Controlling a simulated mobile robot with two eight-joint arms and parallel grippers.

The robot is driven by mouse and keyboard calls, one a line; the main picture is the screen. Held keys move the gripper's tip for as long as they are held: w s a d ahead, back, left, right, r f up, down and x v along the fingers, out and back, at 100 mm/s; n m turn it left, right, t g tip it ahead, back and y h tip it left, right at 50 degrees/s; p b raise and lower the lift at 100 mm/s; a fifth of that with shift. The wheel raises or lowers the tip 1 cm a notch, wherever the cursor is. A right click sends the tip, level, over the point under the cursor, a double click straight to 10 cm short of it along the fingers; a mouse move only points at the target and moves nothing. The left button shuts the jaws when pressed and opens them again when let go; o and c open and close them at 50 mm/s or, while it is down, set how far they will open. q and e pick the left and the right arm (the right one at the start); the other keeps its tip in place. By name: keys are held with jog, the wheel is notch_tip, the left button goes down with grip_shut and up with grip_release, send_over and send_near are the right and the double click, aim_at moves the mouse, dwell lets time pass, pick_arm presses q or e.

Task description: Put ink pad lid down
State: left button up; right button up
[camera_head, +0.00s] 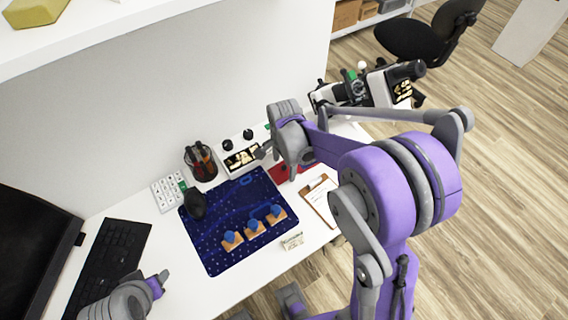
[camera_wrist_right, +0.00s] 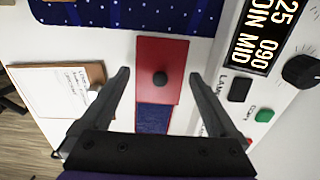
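In the head view a part of the red lid (camera_head: 279,174) shows beside the mat. My right gripper (camera_wrist_right: 159,76) is open, with one finger on each side of the lid and nothing visibly gripped. My left gripper (camera_head: 156,283) is at the lower left in the head view, over the desk; its finger state is unclear.
A dark blue mat (camera_head: 222,262) holds several wooden stamps with blue knobs and a black mouse. A clipboard (camera_head: 319,200) lies on one side of the lid, and a device with a lit display (camera_head: 241,157) stands on the other. A pen cup (camera_head: 201,162) is behind the mat.

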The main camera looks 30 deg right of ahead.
aim_at(284, 166)
jog(key=shift+r, duration=0.3)
notch_tip(284, 166, up, 12)
jog(key=p, duration=0.2)
jog(key=s+a+f+n+t, duration=0.1)
jog(key=s+a+n+t, duration=0.1)
jog(key=s+n, duration=0.6)
jog(key=s+a+f+n+t, duration=0.1)
jog(key=s+a+n+t, duration=0.2)
jog(key=s+n, duration=0.5)
jog(key=shift+a+n, duration=0.6)
jog(key=shift+a, duration=0.2)
jog(key=shift+f, duration=0.1)
